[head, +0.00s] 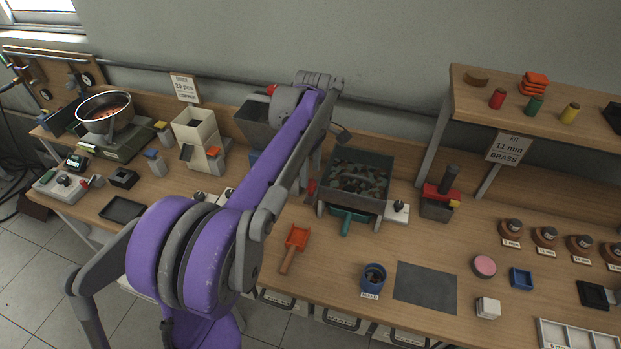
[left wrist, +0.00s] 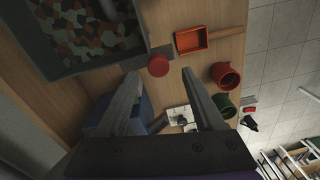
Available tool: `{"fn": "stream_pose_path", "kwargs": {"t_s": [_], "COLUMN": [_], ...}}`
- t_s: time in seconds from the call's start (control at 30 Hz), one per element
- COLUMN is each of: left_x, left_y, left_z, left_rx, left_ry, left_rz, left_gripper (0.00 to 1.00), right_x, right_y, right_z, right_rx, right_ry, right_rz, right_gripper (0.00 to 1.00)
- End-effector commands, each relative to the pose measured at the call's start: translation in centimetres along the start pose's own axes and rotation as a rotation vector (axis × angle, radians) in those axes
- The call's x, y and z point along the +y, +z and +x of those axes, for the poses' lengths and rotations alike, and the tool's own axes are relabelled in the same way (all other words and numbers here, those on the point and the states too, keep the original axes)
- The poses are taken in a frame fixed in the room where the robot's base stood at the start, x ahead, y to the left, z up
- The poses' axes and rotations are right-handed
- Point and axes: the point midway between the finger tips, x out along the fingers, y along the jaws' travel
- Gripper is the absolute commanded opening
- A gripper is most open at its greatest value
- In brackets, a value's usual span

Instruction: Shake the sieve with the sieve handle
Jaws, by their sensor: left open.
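The sieve (head: 358,178) is a dark rectangular tray full of mottled pieces, standing on a low frame on the bench. It also fills the upper left of the left wrist view (left wrist: 135,52). A red knob, which looks like the sieve handle (left wrist: 158,65), sticks out beside the sieve's edge; in the head view a red part (head: 311,187) shows at the sieve's left side. My left gripper (left wrist: 160,82) is open and empty. In the left wrist view the knob appears between its fingertips, apart from both. In the head view my arm hides most of this gripper.
A green-handled tray (head: 348,217) sits under the sieve, and a small white joystick box (head: 397,211) stands at its right. An orange scoop (head: 297,238) lies in front. Red (left wrist: 226,75) and green cups (left wrist: 224,104) stand nearby. A grey mat (head: 425,287) lies front right.

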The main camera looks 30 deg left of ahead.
Motion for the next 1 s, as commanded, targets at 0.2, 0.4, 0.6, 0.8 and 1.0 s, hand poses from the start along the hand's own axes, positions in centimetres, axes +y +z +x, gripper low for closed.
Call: {"fn": "stream_pose_path", "kwargs": {"t_s": [0.2, 0.4, 0.6, 0.8, 1.0], "left_x": [0.1, 0.1, 0.1, 0.1, 0.0], "left_y": [0.0, 0.0, 0.0, 0.0, 0.0], "left_z": [2.7, 3.2, 3.2, 3.2, 3.2], "left_rx": [0.000, 0.000, 0.000, 0.000, 0.000], "left_ry": [0.001, 0.001, 0.001, 0.001, 0.001], "left_rz": [0.000, 0.000, 0.000, 0.000, 0.000], "left_gripper": [0.69, 0.69, 0.66, 0.30, 0.00], "right_x": [0.0, 0.0, 0.0, 0.0, 0.0], "right_y": [0.1, 0.1, 0.1, 0.1, 0.1], "right_z": [0.1, 0.1, 0.1, 0.1, 0.1], "right_rx": [-0.001, -0.001, -0.001, -0.001, -0.001], "right_ry": [0.000, 0.000, 0.000, 0.000, 0.000], "right_rz": [0.000, 0.000, 0.000, 0.000, 0.000], "right_gripper": [0.50, 0.50, 0.50, 0.50, 0.50]}}
